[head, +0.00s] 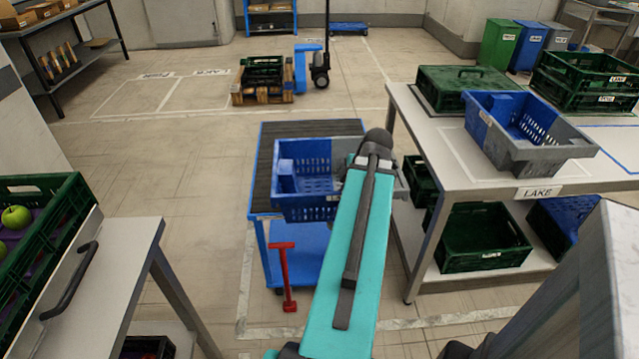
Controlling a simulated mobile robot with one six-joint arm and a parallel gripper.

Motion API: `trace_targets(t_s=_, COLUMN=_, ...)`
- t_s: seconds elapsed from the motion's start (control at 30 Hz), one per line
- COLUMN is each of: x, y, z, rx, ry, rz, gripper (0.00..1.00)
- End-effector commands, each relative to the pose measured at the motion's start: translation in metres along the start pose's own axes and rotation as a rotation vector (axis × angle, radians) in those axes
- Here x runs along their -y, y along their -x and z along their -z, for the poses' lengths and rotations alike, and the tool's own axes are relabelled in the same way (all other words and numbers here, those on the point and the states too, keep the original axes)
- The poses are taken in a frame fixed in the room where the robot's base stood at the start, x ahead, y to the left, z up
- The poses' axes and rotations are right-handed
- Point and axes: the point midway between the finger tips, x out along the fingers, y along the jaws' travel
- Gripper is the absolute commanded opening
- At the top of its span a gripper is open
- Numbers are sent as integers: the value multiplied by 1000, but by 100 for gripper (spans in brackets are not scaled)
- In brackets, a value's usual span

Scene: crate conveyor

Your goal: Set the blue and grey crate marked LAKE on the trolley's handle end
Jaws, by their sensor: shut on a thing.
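A blue and grey crate (305,183) is at the near half of the trolley, by the handle end. My teal arm crosses in front of it and hides its middle; a grey part shows to the arm's right. Its small label is too small to read. I cannot tell whether it rests on the deck or hangs just above. The trolley (320,128) is blue with a dark ribbed deck and a red handle (284,275) at its near end. My gripper is hidden behind my arm. Another blue and grey crate (490,140) stands on the right table above a LAKE sign.
The right table (425,115) also holds green crates (460,85), with more crates on its lower shelf. A left table (120,270) carries a green crate (60,230) with apples. A pallet (262,95) stands at the back. The floor left of the trolley is clear.

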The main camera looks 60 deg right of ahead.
Motion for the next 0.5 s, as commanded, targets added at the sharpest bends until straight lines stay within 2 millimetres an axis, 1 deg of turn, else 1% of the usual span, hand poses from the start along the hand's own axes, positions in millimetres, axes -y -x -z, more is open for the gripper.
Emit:
trace_targets(t_s=0.03, x=-7, y=0, z=1, rx=-1, ry=2, rz=-3, gripper=0)
trace_targets(t_s=0.5, x=-60, y=-18, z=15, rx=-1, ry=2, rz=-3, gripper=0)
